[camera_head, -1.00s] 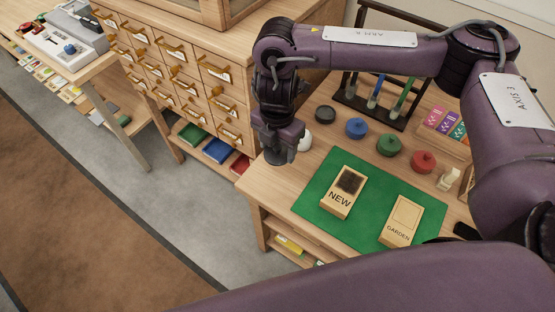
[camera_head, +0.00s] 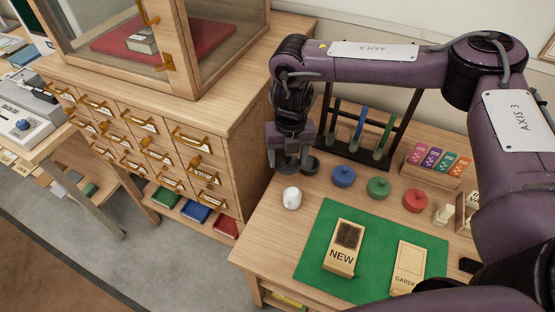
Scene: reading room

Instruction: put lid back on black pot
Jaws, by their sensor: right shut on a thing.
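The black pot (camera_head: 310,165) stands on the table at the left end of a row of pots, its dark top showing. My right gripper (camera_head: 289,160) is shut on a dark round lid (camera_head: 288,167), mostly hidden by the fingers. The gripper points down just left of the black pot and slightly overlaps it in the picture. I cannot tell whether the lid touches the pot. My left gripper is not in view.
Blue (camera_head: 343,176), green (camera_head: 378,188) and red (camera_head: 415,201) pots stand to the right. A white object (camera_head: 292,198) is in front of the gripper. A dark rack (camera_head: 357,152) stands behind. A green mat (camera_head: 325,215) holds two stamp blocks. A drawer cabinet (camera_head: 230,125) is left.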

